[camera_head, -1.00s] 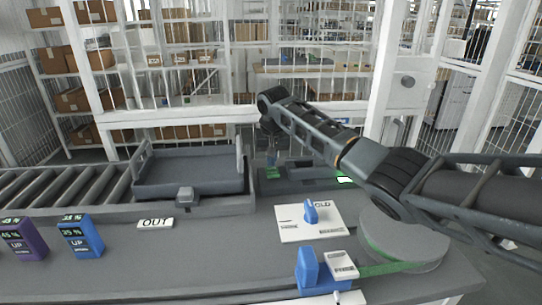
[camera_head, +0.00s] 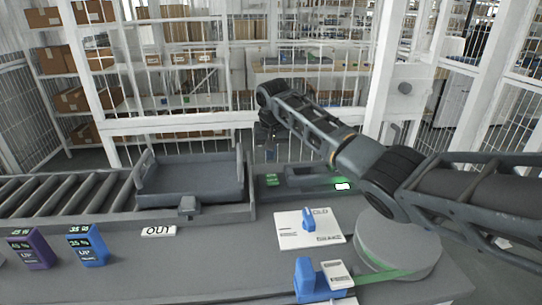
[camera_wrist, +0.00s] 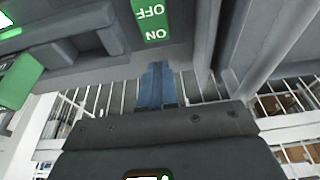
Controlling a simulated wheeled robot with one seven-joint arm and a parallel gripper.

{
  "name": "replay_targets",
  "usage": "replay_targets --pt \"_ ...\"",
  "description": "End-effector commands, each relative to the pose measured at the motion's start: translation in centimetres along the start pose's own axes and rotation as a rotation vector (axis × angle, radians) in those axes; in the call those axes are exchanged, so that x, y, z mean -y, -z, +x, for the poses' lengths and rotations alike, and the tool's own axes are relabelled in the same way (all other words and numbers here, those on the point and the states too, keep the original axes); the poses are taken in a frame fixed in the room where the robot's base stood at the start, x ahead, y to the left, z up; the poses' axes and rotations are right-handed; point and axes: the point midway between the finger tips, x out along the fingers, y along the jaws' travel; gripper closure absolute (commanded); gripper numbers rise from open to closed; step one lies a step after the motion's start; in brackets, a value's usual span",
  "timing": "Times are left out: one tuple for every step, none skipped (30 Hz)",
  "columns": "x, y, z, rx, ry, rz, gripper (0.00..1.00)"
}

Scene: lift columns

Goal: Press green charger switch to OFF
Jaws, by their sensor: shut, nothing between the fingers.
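The green charger switch (camera_head: 272,180) is on the dark charger unit at the back of the bench, right of the grey tray. In the wrist view the green switch (camera_wrist: 153,20) shows OFF and ON upside down, cut by the top edge. I cannot tell which side is pressed in. My gripper (camera_wrist: 157,66) is shut and empty, its blue fingers pointing toward the switch's ON end, apparently apart from it. In the head view my gripper (camera_head: 268,143) hangs small and dark above the switch.
The grey tray (camera_head: 190,205) stands left of the charger, beside a roller conveyor (camera_head: 60,190). A white plate with a blue piece (camera_head: 308,217), a round grey turntable (camera_head: 400,262) and a blue holder (camera_head: 308,282) are nearer. Purple (camera_head: 30,249) and blue (camera_head: 87,246) packs stand at left.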

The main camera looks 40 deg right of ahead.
Motion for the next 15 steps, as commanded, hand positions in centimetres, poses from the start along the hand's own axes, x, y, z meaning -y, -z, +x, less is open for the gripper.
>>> replay_targets --pt "0.1 0.2 -1.0 -0.007 0.004 0.0 1.0" --pt "0.1 0.4 -1.7 -0.008 0.004 0.0 1.0" --pt "0.1 0.5 -2.5 -0.008 0.004 0.0 1.0" --pt "0.1 0.6 -3.2 -0.007 0.003 0.0 1.0" --pt "0.1 0.7 -3.8 -0.008 0.004 0.0 1.0" --pt "0.1 0.9 -4.6 -0.008 0.004 0.0 1.0" --pt "0.1 1.0 -5.2 -0.008 0.004 0.0 1.0" --pt "0.1 1.1 -5.7 -0.007 0.003 -0.001 1.0" --pt "0.1 1.2 -6.3 -0.006 0.003 0.0 1.0" --pt "0.1 1.2 -6.8 -0.006 0.003 0.0 1.0" --pt "0.1 1.3 -7.2 -0.007 0.003 -0.001 1.0" --pt "0.1 1.4 -7.6 -0.005 0.002 -0.001 1.0" --pt "0.1 1.4 -7.9 -0.005 0.002 -0.001 1.0" --pt "0.1 1.5 -8.2 -0.006 0.002 -0.001 1.0" --pt "0.0 1.5 -8.5 -0.005 0.002 -0.001 1.0"
